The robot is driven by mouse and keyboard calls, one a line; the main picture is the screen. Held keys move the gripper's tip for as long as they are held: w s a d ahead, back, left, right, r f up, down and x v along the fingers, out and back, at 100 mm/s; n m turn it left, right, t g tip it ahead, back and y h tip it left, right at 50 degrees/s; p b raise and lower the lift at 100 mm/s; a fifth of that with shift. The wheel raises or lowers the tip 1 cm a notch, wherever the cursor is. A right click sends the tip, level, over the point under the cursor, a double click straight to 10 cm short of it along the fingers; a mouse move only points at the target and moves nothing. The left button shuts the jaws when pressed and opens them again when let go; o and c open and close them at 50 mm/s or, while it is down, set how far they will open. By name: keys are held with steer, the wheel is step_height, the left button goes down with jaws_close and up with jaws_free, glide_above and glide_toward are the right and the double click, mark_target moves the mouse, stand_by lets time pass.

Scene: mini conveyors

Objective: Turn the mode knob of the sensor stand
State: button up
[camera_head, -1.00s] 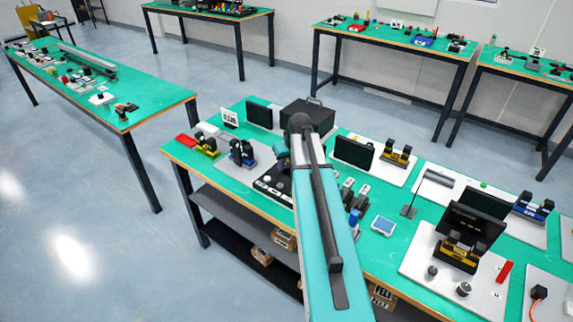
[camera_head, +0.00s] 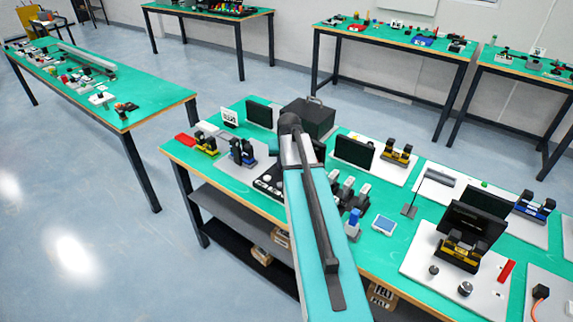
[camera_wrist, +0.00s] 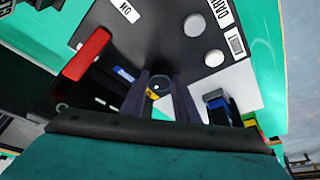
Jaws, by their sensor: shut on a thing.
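The sensor stand shows in the wrist view as a dark panel (camera_wrist: 155,28) with an "ON" label, more labels, two round white buttons and a red bar (camera_wrist: 88,52). A dark round mode knob (camera_wrist: 158,83) with a small pale mark sits at its lower edge. My gripper (camera_wrist: 161,90) has its two dark fingers on either side of this knob and is shut on it. In the head view my arm hides the gripper and the knob; only part of the dark panel (camera_head: 268,183) shows left of the arm.
A black case (camera_head: 308,117) stands behind my arm. A blue-black fixture (camera_head: 241,152) is left of the panel, and several grey-white devices (camera_head: 348,190) stand close to its right. A small blue-screened box (camera_head: 383,224) lies farther right. The table's front edge is near.

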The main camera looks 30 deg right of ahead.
steer(key=m, duration=0.2)
steer(key=m+g+h+b, duration=0.1)
steer(key=m, duration=0.3)
steer(key=shift+w+a+g+h, duration=0.2)
steer(key=shift+w+g+h, duration=0.1)
steer(key=shift+h, duration=0.1)
steer(key=shift+m+g+b, duration=0.6)
steer(key=shift+m+b, duration=0.1)
steer(key=shift+m, duration=1.1)
steer(key=o, duration=1.1)
steer(key=shift+r, duration=0.1)
steer(key=shift+a+b+v, duration=0.15)
steer(key=shift+b+v, duration=0.45)
steer(key=shift+v, duration=2.85)
steer(key=shift+a+b+v, duration=0.15)
steer(key=shift+b+v, duration=0.4)
steer(key=shift+v, duration=2.85)
steer(key=shift+w, duration=0.1)
